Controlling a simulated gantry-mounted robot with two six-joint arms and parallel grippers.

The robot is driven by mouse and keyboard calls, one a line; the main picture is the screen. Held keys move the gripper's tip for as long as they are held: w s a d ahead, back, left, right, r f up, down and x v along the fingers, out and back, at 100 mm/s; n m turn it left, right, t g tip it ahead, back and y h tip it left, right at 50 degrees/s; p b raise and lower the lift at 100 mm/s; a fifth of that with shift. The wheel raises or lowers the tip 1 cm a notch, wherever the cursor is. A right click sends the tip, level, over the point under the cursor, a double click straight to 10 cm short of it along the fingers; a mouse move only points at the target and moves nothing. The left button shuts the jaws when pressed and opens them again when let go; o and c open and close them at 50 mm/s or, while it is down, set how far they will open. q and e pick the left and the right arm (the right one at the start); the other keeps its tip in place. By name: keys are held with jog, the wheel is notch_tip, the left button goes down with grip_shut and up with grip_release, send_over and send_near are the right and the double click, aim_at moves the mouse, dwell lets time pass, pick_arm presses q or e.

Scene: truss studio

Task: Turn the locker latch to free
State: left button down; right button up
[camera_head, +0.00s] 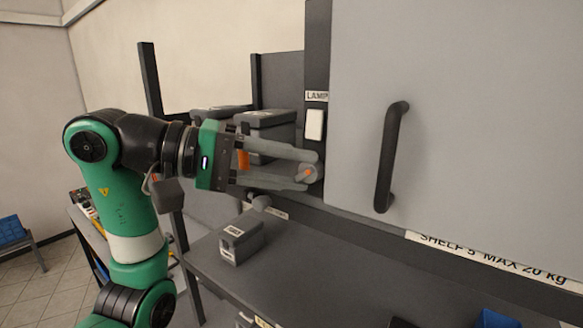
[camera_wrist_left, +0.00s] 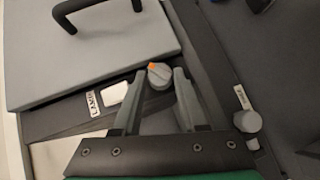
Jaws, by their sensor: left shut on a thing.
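The locker latch (camera_head: 309,174) is a small round grey knob with an orange mark, on the dark frame post left of the locker door (camera_head: 470,110). In the left wrist view the latch (camera_wrist_left: 160,78) sits between the two fingertips, its orange mark at its upper left edge. My left gripper (camera_head: 311,171) reaches in from the left and is shut on the latch, one finger above and one below in the head view. The fingers also show in the left wrist view (camera_wrist_left: 158,82). The door looks closed. My right gripper is not in view.
A white rocker switch (camera_head: 315,124) under a LAMP label is just above the latch. A black door handle (camera_head: 391,158) sticks out to the right. Another grey knob (camera_head: 261,202) is below my left gripper. A grey labelled box (camera_head: 241,241) stands on the shelf (camera_head: 330,270).

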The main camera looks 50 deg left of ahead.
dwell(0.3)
pick_arm(q)
jog(key=n+t+h+b, duration=0.1)
jog(key=n+b, duration=0.1)
jog(key=b, duration=0.1)
jog(key=f+n+t+h+b, duration=0.1)
jog(key=n+t+b, duration=0.1)
jog(key=shift+f+b, duration=0.2)
jog(key=shift+b, duration=0.2)
jog(key=shift+n+t+b, duration=1.3)
jog(key=shift+n+t, duration=0.5)
jog(key=shift+n, duration=0.2)
jog(key=shift+h, duration=0.3)
jog(key=shift+c, duration=2.3)
grip_release()
